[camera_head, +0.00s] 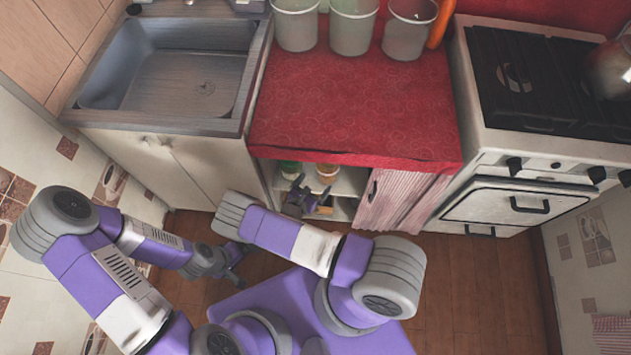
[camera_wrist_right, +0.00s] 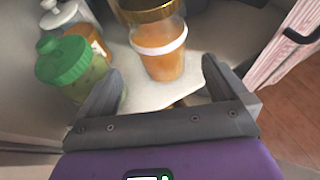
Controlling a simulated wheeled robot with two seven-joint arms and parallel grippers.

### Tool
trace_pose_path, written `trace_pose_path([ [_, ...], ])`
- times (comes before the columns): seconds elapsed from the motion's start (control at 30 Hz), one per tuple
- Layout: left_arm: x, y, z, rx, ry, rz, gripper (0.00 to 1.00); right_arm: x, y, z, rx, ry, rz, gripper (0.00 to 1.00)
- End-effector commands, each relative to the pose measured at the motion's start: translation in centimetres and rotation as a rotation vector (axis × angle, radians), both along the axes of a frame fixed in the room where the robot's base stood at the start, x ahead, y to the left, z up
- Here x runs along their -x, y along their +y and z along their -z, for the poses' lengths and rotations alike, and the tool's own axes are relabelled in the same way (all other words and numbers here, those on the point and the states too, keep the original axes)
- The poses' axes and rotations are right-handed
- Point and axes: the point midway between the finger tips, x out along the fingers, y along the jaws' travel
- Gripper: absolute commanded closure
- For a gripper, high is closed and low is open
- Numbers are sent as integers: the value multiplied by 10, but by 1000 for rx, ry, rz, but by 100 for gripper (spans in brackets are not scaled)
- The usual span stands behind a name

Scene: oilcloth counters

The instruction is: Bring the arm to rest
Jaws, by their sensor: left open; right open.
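My right gripper (camera_head: 305,198) is at the open front of the cabinet under the red counter. Its two fingers (camera_wrist_right: 160,88) are spread with nothing between them in the right wrist view. An orange jar with a white band and a gold-brown top (camera_wrist_right: 163,62) stands upright just beyond the fingertips, apart from them. My left gripper (camera_head: 234,264) hangs low over the wooden floor, left of the right gripper, and is open and empty. Part of the right arm behind the gripper is hidden in the head view.
A green-lidded jar (camera_wrist_right: 72,68) stands by the left finger on the cabinet shelf (camera_wrist_right: 140,98). A striped curtain (camera_head: 400,200) is right of the opening. The red counter (camera_head: 350,110) holds several containers at the back. The sink (camera_head: 165,80) is left, the stove (camera_head: 550,90) right.

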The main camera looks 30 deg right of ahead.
Motion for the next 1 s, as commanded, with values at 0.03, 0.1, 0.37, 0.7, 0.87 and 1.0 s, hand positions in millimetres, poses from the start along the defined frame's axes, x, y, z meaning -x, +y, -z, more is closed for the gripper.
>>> trace_pose_path([
  [0.03,0,0,0,0,0,0,0,0,0,0,0,0,0,0],
  [0.1,0,0,0,0,0,0,0,0,0,0,0,0,0,0],
  [0.37,0,0,0,0,0,0,0,0,0,0,0,0,0,0],
  [0.7,0,0,-6,0,0,0,0,86,-29,13,-208,111,435,0],
  [0.87,0,0,-13,0,0,0,0,185,7,12,-550,190,1009,0],
  [1.0,0,0,-18,0,0,0,0,218,68,-11,-864,150,1463,0],
])
